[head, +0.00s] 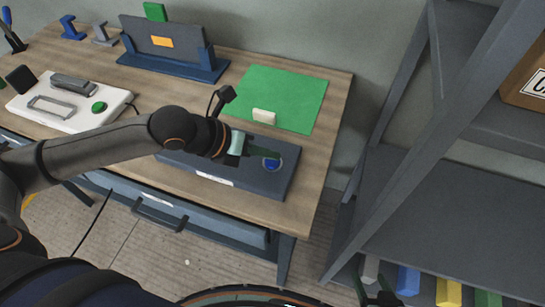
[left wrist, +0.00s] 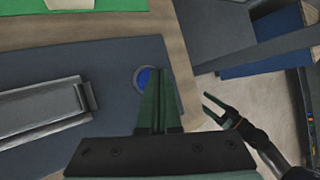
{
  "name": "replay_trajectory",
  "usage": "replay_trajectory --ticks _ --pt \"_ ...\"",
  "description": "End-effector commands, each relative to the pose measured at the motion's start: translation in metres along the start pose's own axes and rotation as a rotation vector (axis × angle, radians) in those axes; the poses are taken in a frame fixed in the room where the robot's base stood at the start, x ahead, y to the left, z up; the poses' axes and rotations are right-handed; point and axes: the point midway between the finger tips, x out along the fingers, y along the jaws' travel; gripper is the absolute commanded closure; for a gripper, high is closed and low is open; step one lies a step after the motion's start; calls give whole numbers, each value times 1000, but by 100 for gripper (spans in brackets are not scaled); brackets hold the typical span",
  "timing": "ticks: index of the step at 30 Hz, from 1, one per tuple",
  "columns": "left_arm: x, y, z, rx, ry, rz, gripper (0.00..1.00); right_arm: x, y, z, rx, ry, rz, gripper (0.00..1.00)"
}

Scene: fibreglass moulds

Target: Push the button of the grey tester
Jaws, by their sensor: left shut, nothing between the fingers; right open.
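The grey tester (head: 285,188) is a flat dark slate box at the front right of the wooden table. Its round blue button (head: 271,164) sits in a pale ring near its right end. My left gripper (head: 273,156) is shut and empty, with its fingertips at the button. In the left wrist view the green fingers (left wrist: 156,70) cover the right part of the button (left wrist: 143,79); I cannot tell whether they touch it. A grey metal fixture (left wrist: 40,108) lies on the tester. My right gripper (left wrist: 222,108) is open and empty, low beyond the table's right edge.
A green mat (head: 285,93) with a cream block (head: 263,116) lies behind the tester. A white device (head: 65,118) with a green button stands at the left. A blue stand (head: 175,66) is at the back. A metal shelf (head: 440,215) stands to the right.

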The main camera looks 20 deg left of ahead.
Motion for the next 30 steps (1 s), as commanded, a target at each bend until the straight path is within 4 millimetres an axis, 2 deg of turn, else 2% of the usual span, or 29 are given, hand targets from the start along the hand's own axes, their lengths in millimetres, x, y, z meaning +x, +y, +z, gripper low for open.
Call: replay_trajectory --ticks 30 --pt "7 5 -5 -1 3 1 100 1 0 1 0 -1 0 33"
